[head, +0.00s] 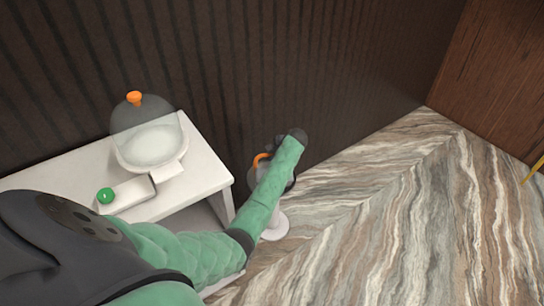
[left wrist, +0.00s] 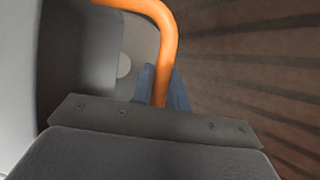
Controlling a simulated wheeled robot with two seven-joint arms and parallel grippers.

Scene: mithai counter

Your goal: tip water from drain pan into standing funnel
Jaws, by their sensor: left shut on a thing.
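My left gripper (left wrist: 164,92) is shut on an orange handle (left wrist: 164,40) in the left wrist view. A grey, smooth-walled vessel (left wrist: 75,50) fills the left of that view, beside the handle; it looks like the drain pan, but I cannot see water. In the head view the orange handle (head: 261,160) shows just left of my green forearm, which hides most of the gripper and vessel. A white round base (head: 275,227) shows low beside the forearm; I cannot tell whether it belongs to the funnel. No funnel mouth is clearly visible. My right gripper is out of view.
A white table (head: 60,170) stands at the left against a dark ribbed wall (head: 330,60). It holds a clear dome (head: 140,115) with an orange knob over a white bowl, and a white box with a green ball (head: 105,195).

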